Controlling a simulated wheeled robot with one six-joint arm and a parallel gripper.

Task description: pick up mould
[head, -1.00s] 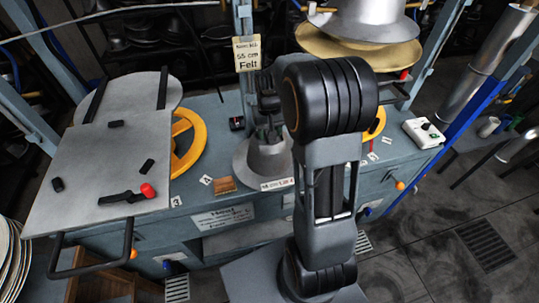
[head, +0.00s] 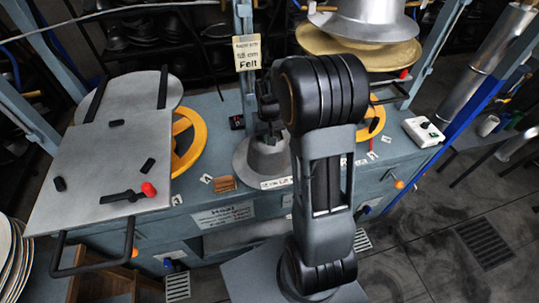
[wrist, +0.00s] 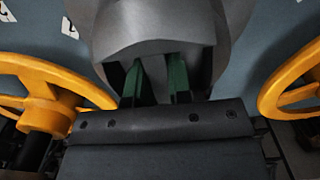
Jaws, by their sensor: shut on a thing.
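The mould (head: 262,160) is a grey, hat-shaped metal piece with a wide brim, on the blue-green bench in the head view. My arm hides its right side. In the wrist view the mould (wrist: 160,28) fills the upper middle, close in front of me. My gripper (wrist: 162,82) has green-lined fingers that reach into the mould's upper part and are shut on it. In the head view my gripper (head: 268,135) is above the mould's top, mostly dark and partly hidden by my arm. I cannot tell whether the brim is clear of the bench.
Yellow handwheels stand on both sides, the left one (head: 185,140) and the right one (head: 371,120). A grey plate (head: 100,170) with a black-and-red handle is at left. A white control box (head: 423,131) is at right. A large metal form (head: 368,22) hangs at upper right.

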